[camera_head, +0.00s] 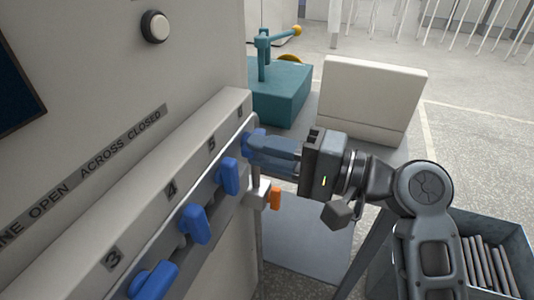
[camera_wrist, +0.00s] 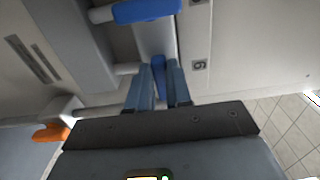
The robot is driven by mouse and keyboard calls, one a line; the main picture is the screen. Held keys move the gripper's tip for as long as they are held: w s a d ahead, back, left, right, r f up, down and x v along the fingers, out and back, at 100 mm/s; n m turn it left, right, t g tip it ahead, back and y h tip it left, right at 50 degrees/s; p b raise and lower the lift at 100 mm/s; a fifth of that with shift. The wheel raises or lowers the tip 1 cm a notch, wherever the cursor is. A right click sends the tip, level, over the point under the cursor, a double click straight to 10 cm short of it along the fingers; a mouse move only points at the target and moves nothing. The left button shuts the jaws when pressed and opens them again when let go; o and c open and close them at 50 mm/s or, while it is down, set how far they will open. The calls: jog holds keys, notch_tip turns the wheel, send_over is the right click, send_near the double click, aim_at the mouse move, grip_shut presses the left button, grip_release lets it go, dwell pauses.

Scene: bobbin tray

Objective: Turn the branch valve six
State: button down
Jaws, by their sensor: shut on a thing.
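The branch valve six handle (camera_head: 249,140) is blue and sits at the far end of the valve row, by the label 6 (camera_head: 240,112). My gripper (camera_head: 262,146) reaches it from the right and mostly covers it in the head view. In the wrist view the valve six handle (camera_wrist: 158,68) shows between my two fingers (camera_wrist: 158,88), which are shut on it. There its long side runs up the picture, while the neighbouring valve five handle (camera_wrist: 147,10) lies across it. The end of valve six inside the fingers is hidden.
Blue handles five (camera_head: 229,176), four (camera_head: 195,223) and three (camera_head: 153,280) line the same panel. An orange lever (camera_head: 275,197) hangs just below my gripper. A teal box (camera_head: 280,95) and a white panel (camera_head: 372,98) stand behind. A grey bin (camera_head: 510,240) is at lower right.

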jog(key=shift+s+f, duration=0.1)
dwell(0.3)
jog(key=c, duration=1)
grip_release()
jog(key=shift+c, duration=0.2)
jog(key=v, duration=0.7)
jog(key=shift+d+b, duration=0.4)
jog(key=shift+s, duration=0.1)
